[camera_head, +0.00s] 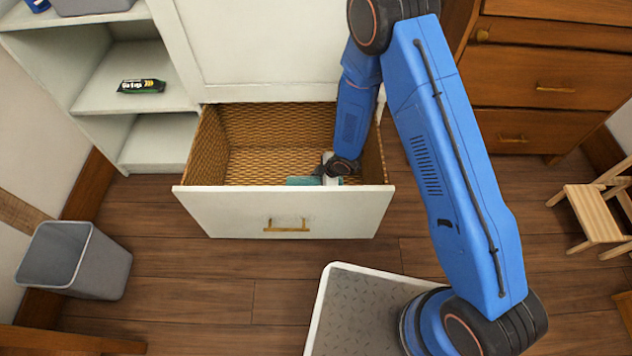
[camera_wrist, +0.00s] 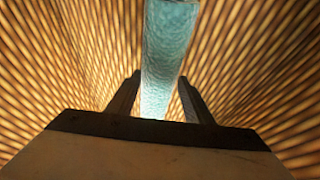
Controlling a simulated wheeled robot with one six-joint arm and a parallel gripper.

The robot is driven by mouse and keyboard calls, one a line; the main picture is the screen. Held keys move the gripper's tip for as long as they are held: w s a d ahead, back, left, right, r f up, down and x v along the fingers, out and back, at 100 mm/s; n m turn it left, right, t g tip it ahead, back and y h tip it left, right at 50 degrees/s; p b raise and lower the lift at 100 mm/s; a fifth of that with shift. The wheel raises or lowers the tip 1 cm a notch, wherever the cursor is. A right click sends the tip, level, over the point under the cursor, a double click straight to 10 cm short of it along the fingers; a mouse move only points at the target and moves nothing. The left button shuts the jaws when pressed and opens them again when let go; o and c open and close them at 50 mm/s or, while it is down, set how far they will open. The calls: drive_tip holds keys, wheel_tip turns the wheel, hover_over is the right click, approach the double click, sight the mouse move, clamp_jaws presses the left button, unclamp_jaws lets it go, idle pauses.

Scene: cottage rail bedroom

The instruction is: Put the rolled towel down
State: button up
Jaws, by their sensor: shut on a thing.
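The rolled towel (camera_wrist: 168,50) is teal and shows in the wrist view between the two dark fingers of my gripper (camera_wrist: 155,98). My gripper is shut on it. In the head view the towel (camera_head: 303,181) shows as a small teal strip inside the open drawer (camera_head: 283,211), just behind its front panel. My gripper (camera_head: 328,180) reaches down into the right part of the drawer there. The drawer has a white front, a brass handle and a woven lining. The front panel hides the lower part of the towel, so I cannot tell whether it touches the drawer floor.
The drawer's left part (camera_head: 245,160) looks empty. White shelves (camera_head: 105,75) stand at left with a dark packet (camera_head: 141,86). A grey bin (camera_head: 75,262) stands on the floor at lower left. A wooden dresser (camera_head: 550,85) and a small wooden chair (camera_head: 592,212) are at right.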

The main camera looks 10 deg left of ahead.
drive_tip(key=shift+f, duration=0.6)
drive_tip(key=o, duration=1.2)
drive_tip(key=shift+r, duration=0.15)
drive_tip(key=shift+r, duration=0.25)
drive_tip(key=shift+v, duration=3.95)
drive_tip(key=shift+a, duration=0.15)
